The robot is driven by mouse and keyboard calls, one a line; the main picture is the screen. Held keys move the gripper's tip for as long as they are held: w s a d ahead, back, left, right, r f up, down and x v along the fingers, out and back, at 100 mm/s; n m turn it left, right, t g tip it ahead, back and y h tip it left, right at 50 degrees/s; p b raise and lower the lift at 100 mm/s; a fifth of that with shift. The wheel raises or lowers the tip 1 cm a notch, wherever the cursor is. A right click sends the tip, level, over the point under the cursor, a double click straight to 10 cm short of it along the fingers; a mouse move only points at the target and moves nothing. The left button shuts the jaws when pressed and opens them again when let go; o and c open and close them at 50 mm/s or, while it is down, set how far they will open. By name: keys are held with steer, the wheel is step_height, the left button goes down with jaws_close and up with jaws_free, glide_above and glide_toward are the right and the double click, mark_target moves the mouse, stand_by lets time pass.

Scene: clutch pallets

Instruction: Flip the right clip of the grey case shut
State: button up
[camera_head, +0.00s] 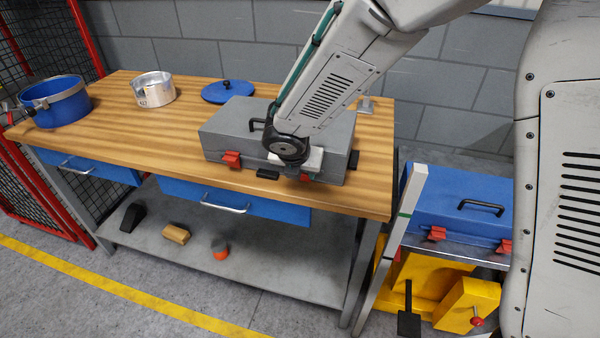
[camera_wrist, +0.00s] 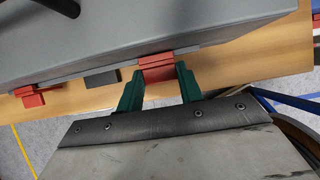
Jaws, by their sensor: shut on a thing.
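The grey case (camera_head: 225,135) lies on the wooden workbench, with its lid down and a black handle on top. Its grey lid (camera_wrist: 150,30) fills the upper wrist view. The right clip (camera_wrist: 158,68) is red and sits on the case's front edge. My gripper (camera_wrist: 158,78) has its green fingers on either side of this clip, shut on it. In the head view my gripper (camera_head: 306,174) is at the case's front right, and my arm hides part of the case and clip. The left clip (camera_head: 231,160), also red, shows in the wrist view (camera_wrist: 28,97). I cannot tell the clips' exact angles.
A black catch (camera_head: 267,174) sits between the clips. A blue pot (camera_head: 55,103), a metal pot (camera_head: 154,90) and a blue lid (camera_head: 229,92) stand on the bench (camera_head: 120,135). A blue case (camera_head: 460,207) stands lower right beside a pale post (camera_head: 403,240).

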steer(key=shift+w+r, duration=0.1)
steer(key=shift+w, duration=0.05)
stand_by(0.4)
steer(key=o, duration=1)
steer(key=v, duration=0.7)
steer(key=shift+r, duration=0.35)
